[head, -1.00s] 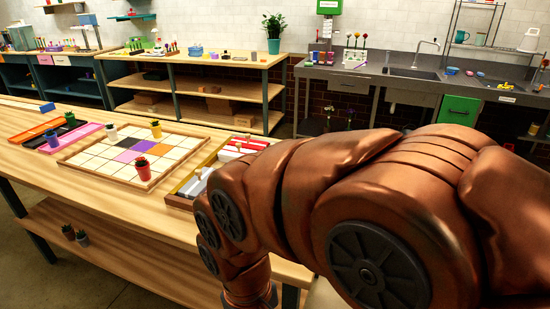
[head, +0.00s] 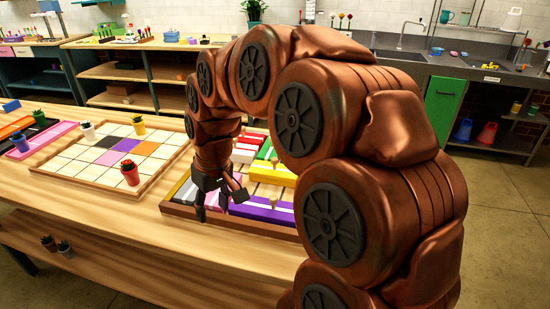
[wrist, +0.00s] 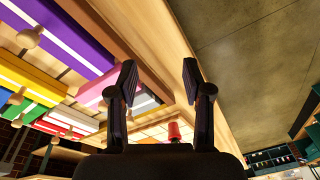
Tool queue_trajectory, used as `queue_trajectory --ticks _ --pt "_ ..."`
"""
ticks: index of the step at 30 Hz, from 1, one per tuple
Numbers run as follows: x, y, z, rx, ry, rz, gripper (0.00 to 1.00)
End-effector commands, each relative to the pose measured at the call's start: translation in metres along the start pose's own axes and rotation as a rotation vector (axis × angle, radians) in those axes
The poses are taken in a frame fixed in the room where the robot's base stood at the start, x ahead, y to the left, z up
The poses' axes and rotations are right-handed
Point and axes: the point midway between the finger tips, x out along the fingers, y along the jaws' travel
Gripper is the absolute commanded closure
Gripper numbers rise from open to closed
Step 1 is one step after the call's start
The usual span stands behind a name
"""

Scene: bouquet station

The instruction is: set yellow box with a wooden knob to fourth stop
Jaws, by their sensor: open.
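The yellow box (head: 272,175) lies in a wooden tray with other coloured boxes, partly hidden behind my arm in the head view. It also shows at the left of the wrist view (wrist: 32,76), with a pale strip along it. Small round wooden knobs stand on the boxes; which stop the yellow one's knob is at, I cannot tell. My gripper (head: 219,202) is open and empty, pointing down over the tray's near left part, left of and nearer than the yellow box. Its two fingers stand apart in the wrist view (wrist: 159,78).
The purple box (head: 266,212) is at the tray's near side, with pink, green and red boxes around. A tile board (head: 78,181) with small pots, including a red pot (head: 130,174), lies to the left. The bench front (head: 150,225) is bare.

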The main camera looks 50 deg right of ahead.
Motion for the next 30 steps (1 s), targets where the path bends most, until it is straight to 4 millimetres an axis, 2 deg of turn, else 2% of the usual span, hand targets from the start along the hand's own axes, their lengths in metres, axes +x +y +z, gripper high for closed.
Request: queue_trajectory --ticks 1,3,5,9,15,18,21,23,30 --pt "-0.001 0.02 -0.016 0.02 0.026 0.001 0.5" --pt "-0.002 0.047 -0.034 0.041 0.059 0.004 0.5" --pt "-0.004 0.073 -0.049 0.061 0.094 0.013 0.5" --pt "-0.007 0.141 -0.075 0.117 0.164 0.04 0.5" --pt "-0.007 0.235 -0.084 0.194 0.233 0.092 0.5" --pt "-0.009 0.268 -0.083 0.223 0.255 0.117 0.5" --pt "-0.009 0.289 -0.08 0.239 0.267 0.133 0.5" --pt "-0.009 0.296 -0.079 0.245 0.27 0.137 0.5" --pt "0.001 0.302 -0.082 0.248 0.272 0.141 0.5"
